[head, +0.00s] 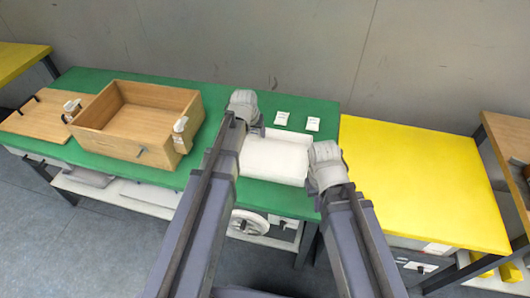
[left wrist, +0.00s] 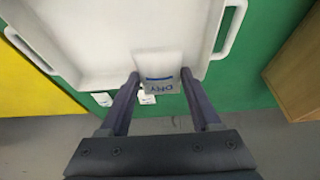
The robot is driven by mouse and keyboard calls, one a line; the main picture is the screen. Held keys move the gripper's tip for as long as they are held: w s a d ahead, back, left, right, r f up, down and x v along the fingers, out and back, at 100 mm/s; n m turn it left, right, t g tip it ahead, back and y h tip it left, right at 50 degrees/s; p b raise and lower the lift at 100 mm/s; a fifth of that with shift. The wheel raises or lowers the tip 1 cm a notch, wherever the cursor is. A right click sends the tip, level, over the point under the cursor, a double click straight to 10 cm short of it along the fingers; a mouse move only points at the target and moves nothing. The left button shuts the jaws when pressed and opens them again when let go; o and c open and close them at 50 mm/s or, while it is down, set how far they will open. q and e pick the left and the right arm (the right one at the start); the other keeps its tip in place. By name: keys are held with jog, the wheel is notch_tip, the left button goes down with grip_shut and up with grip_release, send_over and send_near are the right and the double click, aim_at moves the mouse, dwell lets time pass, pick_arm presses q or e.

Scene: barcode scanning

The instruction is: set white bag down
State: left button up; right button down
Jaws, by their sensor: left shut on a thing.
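A white bag (left wrist: 158,72) with a blue stripe and blue lettering is between the two fingers of my left gripper (left wrist: 160,73), which is shut on it. In the left wrist view the bag shows against the rim of the white tray (left wrist: 105,35); I cannot tell whether it touches the tray. The white tray (head: 275,157) lies on the green table. My right gripper (head: 326,165) is at the tray's right end, its fingers not clearly visible.
Two small white packets (head: 281,118) (head: 313,124) lie on the green table (head: 215,95) behind the tray. An open wooden box (head: 150,98) stands left, with a white device (head: 181,125) at its corner. A yellow table (head: 425,185) adjoins on the right, its top clear.

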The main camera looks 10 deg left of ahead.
pick_arm(q)
jog(key=b, duration=0.6)
send_over(256, 153)
jog(key=s, duration=0.1)
jog(key=shift+s+f, duration=0.2)
jog(key=shift+f, duration=3)
notch_tip(256, 153, down, 4)
jog(key=b, duration=0.3)
jog(key=shift+r+b, duration=0.15)
jog(key=shift+b, duration=0.25)
jog(key=o, duration=1.4)
jog(key=shift+c, duration=0.2)
